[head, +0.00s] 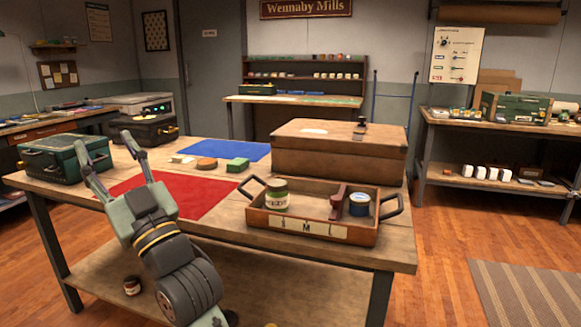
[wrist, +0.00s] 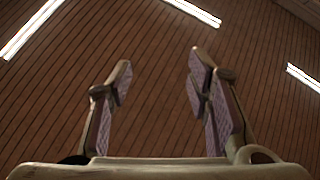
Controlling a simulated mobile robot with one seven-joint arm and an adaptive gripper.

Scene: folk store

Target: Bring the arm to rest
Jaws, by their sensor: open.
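My gripper (head: 106,154) is raised at the left of the head view, in front of the wooden table (head: 330,250). Its two fingers are spread apart and point up, with nothing between them. In the wrist view my gripper (wrist: 160,82) is also open and empty, facing a slatted wooden ceiling (wrist: 150,35) with bright light strips. The arm hides part of the red mat (head: 200,195) and of the table's front left edge.
A green case (head: 50,162) stands at the left.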

